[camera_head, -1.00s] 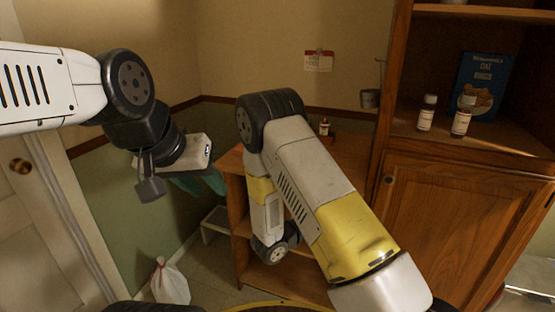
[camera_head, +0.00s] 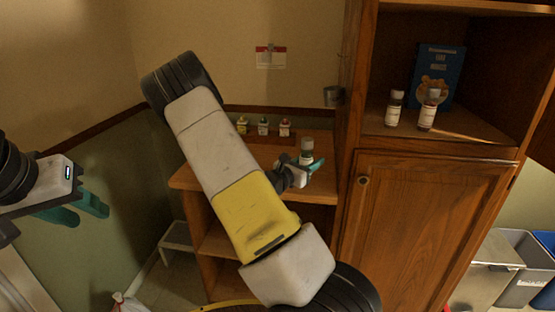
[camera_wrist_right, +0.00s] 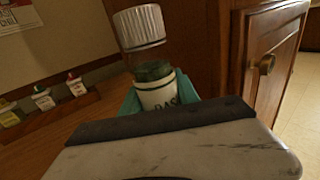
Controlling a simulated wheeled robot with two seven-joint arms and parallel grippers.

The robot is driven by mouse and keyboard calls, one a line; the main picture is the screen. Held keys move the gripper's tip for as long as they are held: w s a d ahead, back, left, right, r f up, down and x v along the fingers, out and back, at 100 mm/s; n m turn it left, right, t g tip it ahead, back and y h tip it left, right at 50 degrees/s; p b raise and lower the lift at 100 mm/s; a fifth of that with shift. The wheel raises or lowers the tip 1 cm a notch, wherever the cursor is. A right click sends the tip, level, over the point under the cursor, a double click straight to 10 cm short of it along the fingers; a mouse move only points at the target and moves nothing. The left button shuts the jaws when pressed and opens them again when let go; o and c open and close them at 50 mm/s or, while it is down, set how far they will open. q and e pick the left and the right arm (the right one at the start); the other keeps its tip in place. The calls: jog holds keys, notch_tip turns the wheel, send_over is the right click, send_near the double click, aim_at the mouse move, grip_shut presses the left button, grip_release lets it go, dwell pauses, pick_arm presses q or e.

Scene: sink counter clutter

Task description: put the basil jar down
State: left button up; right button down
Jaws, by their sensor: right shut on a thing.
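Several small bottles (camera_head: 263,126) stand in a row at the counter's back. The cabinet shelf holds two white-labelled bottles (camera_head: 394,109) and a blue box (camera_head: 437,75).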

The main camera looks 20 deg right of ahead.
jog(key=w, duration=0.3)
jog(key=w+d, duration=0.1)
jog(key=w, duration=0.3)
jog(key=w+f, duration=0.1)
jog(key=w, duration=0.2)
jog(key=shift+w+d, duration=0.2)
jog(key=shift+w, duration=0.05)
jog(key=shift+w+f, duration=0.2)
jog(key=shift+w, duration=0.1)
jog(key=shift+s+f, duration=0.1)
jog(key=shift+f, duration=1.45)
jog(key=c, duration=0.9)
grip_release()
jog(key=shift+f, duration=0.15)
